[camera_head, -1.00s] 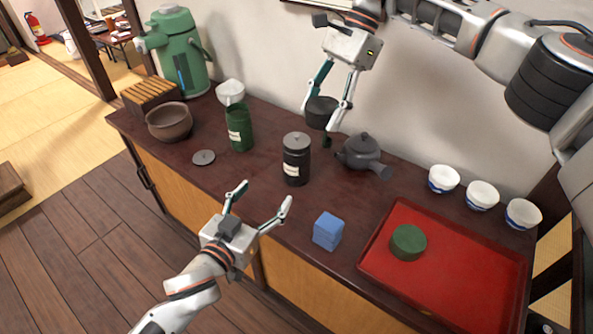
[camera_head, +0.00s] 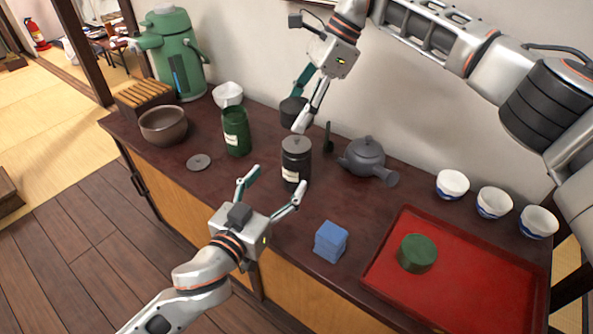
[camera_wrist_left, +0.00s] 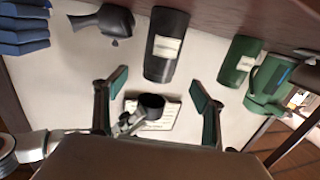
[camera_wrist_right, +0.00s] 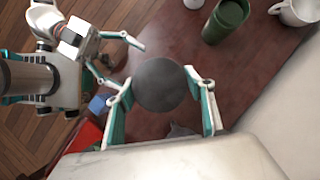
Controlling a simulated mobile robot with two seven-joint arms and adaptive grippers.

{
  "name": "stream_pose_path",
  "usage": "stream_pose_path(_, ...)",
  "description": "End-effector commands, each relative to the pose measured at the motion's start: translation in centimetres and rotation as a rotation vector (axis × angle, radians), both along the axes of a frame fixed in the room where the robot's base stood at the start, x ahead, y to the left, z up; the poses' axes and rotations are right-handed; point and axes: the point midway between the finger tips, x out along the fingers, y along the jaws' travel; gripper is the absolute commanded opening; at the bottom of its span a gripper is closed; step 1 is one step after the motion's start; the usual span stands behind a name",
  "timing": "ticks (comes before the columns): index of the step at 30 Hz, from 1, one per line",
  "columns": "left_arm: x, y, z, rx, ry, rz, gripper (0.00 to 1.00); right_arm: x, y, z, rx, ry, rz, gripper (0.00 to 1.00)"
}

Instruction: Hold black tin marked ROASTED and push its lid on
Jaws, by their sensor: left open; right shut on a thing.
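The black tin (camera_head: 296,170) stands upright on the dark counter with a pale label, too small to read, and a grey knobbed disc on top. It also shows in the left wrist view (camera_wrist_left: 167,30). My right gripper (camera_head: 299,106) is shut on a round black lid (camera_head: 291,112), held above and behind the tin, apart from it. The lid hides the tin in the right wrist view (camera_wrist_right: 160,86). My left gripper (camera_head: 276,180) is open and empty at the tin's near side, its fingers pointing toward the tin.
A green tin (camera_head: 236,132) and a grey disc lid (camera_head: 199,162) are left of the black tin. A teapot (camera_head: 365,158) and dark scoop (camera_head: 328,138) stand right. A blue block (camera_head: 331,241) and red tray (camera_head: 480,275) with a green lid (camera_head: 418,252) are nearer.

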Motion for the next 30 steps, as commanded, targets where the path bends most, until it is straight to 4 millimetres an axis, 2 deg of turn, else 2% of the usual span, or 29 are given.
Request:
stream_pose_path(15,7.9,-3.6,-0.3,0.001,-0.002,0.0,0.69,0.0,0.0,0.0,0.0,0.001,0.0,0.29)
stream_pose_path(21,9.4,-4.3,-0.5,0.0,-0.001,0.0,0.69,0.0,0.0,0.0,0.0,0.001,0.0,0.29)
stream_pose_path(30,9.8,-4.5,-0.5,0.001,0.0,0.0,0.69,0.0,0.0,0.0,0.0,0.001,0.0,0.29)
